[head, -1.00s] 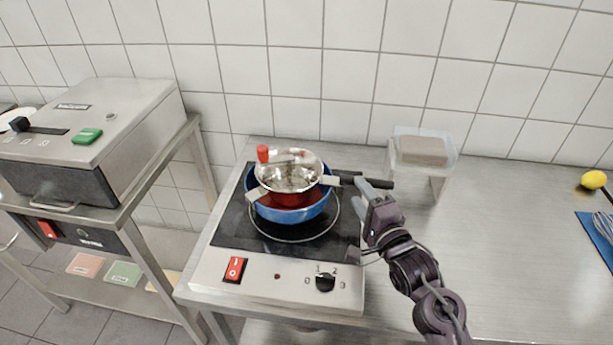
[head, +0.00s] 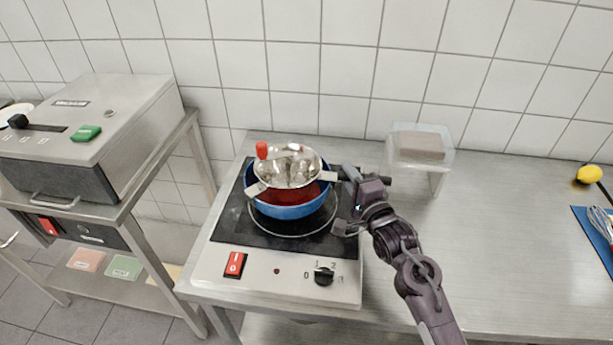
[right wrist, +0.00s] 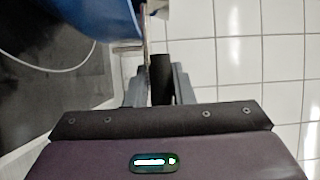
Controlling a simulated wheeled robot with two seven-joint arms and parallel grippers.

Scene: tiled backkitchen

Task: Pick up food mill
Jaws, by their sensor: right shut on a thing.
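The food mill (head: 289,167) is a shiny metal bowl with a red crank knob (head: 262,150) and metal side brackets. It sits over a blue pot (head: 288,211) with a red inside, on the black cooktop. My right gripper (head: 352,178) is at the right side of the mill, shut on its dark handle. In the right wrist view the black handle (right wrist: 161,72) stands between the two fingers, with the blue pot (right wrist: 75,15) close by at upper left. Whether the mill still touches the pot is unclear. My left gripper is not in view.
The cooktop (head: 225,226) has a red switch and a black knob at its front. A clear stand with a grey block (head: 421,146) is behind my right gripper. The middle-right steel counter (head: 500,240) is clear.

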